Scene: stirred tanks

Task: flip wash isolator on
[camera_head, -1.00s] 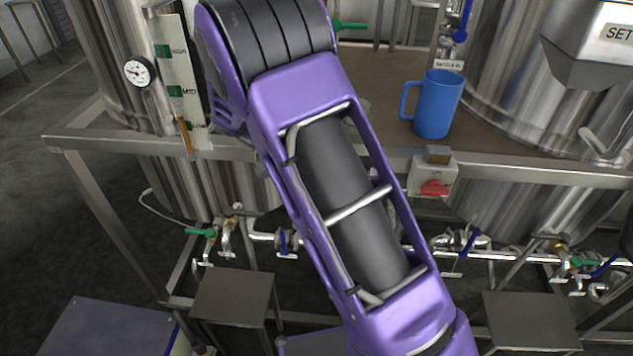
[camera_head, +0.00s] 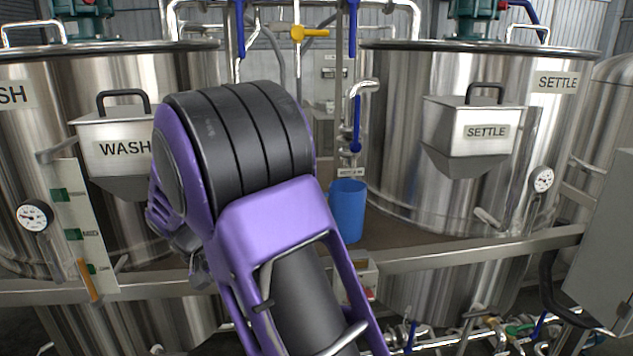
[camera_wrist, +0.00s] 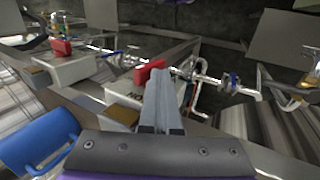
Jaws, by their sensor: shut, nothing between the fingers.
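A white isolator box (camera_wrist: 128,92) with a red handle (camera_wrist: 149,72) is close ahead of my gripper in the wrist view. My gripper (camera_wrist: 160,76) is shut and empty, its tips beside or over the red handle; I cannot tell if they touch. Part of the box's lettering is hidden by the fingers. A second box (camera_wrist: 68,70) with a red handle (camera_wrist: 61,47) is further left. In the head view, one isolator box (camera_head: 358,278) on the platform edge is partly hidden by my arm; my gripper is out of that view. I cannot read which box is the wash isolator.
A blue mug (camera_head: 348,210) stands on the platform near the box; it also shows in the wrist view (camera_wrist: 38,142). The WASH hopper (camera_head: 115,150) is on the left tank and the SETTLE hopper (camera_head: 475,135) on the right tank. Pipes and valves run below the platform.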

